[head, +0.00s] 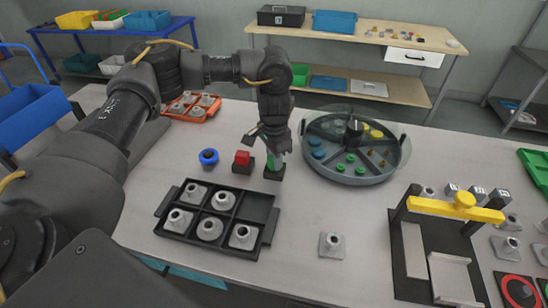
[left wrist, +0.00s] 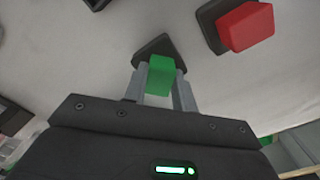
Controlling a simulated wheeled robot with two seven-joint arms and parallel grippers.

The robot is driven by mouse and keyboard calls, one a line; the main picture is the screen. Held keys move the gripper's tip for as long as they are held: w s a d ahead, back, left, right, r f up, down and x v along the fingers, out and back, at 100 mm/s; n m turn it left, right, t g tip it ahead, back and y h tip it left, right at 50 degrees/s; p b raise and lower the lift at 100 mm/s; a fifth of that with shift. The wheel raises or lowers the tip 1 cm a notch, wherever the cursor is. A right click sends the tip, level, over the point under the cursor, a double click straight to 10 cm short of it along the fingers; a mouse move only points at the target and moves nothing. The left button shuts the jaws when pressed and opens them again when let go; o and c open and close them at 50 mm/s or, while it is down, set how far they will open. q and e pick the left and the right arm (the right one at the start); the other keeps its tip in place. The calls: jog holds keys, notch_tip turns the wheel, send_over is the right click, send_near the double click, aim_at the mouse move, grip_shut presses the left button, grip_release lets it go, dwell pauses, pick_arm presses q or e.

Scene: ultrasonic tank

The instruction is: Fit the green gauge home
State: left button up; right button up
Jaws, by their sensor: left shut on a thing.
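The green gauge (left wrist: 160,75) is a small green block between the two fingers of my left gripper (left wrist: 159,88) in the left wrist view. The gripper is shut on it. A black base (left wrist: 152,47) lies right behind the block, which overlaps it in the picture; I cannot tell how deep the block sits in it. In the head view my left gripper (head: 273,152) points down over the black base (head: 274,174), and the gauge is mostly hidden by the fingers. My right gripper is not in view.
A red block (head: 242,157) in its own black base stands just left. A black tray (head: 172,229) with metal parts lies in front, and a round grey divided tank (head: 312,172) stands close on the right.

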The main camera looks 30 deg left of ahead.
pick_arm(q)
jog(key=shift+f+p, duration=0.2)
jog(key=shift+p, duration=1)
dwell(3.9)
dwell(0.3)
jog(key=o, duration=1.1)
jog(key=shift+c, duration=0.2)
jog(key=shift+r, duration=0.1)
notch_tip(320, 180, up, 11)
jog(key=shift+f+b, duration=0.2)
jog(key=shift+b, duration=0.1)
